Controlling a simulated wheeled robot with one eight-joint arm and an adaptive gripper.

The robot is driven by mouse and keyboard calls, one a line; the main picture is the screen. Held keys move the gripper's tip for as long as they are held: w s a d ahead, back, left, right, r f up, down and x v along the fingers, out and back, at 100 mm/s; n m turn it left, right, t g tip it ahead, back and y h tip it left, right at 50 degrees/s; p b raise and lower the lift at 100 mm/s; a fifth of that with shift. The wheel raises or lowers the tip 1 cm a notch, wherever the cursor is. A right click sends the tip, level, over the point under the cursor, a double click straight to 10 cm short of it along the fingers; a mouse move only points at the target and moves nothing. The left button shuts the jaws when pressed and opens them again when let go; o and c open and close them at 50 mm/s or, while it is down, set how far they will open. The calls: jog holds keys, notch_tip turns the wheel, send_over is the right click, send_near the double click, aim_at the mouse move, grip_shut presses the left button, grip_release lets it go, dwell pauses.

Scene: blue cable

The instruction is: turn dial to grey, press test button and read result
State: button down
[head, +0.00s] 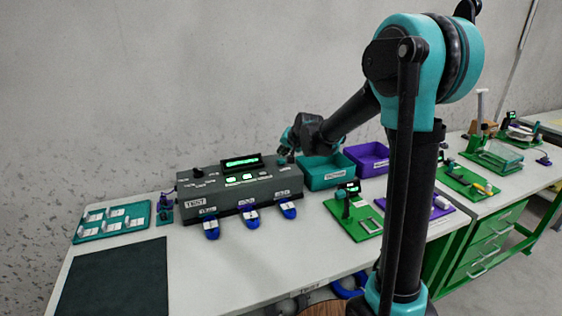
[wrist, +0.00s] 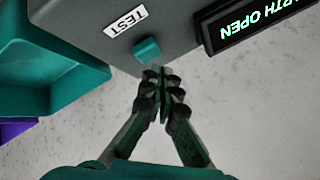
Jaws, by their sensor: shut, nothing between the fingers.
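The grey tester box (head: 240,190) stands on the bench with a lit green display (head: 241,162) on top. In the wrist view the display (wrist: 257,25) shows letters reading "RTH OPEN", with the start cut off. A teal button (wrist: 147,50) sits on the box beside a white TEST label (wrist: 126,20). My gripper (wrist: 158,72) is shut and empty, its tips close to the button; I cannot tell whether they touch it. In the head view my gripper (head: 284,156) is at the box's right rear end. A small dark knob (head: 198,172), possibly the dial, is at the box's left; its setting is unreadable.
Blue plugs or connectors (head: 250,219) line the box's front. A teal bin (head: 326,172) and a purple bin (head: 368,158) stand right of the box. A teal tray (head: 112,221) and a dark mat (head: 115,280) lie left. Green fixtures (head: 355,213) stand further right.

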aim_at(282, 161)
jog(key=shift+r, duration=2.5)
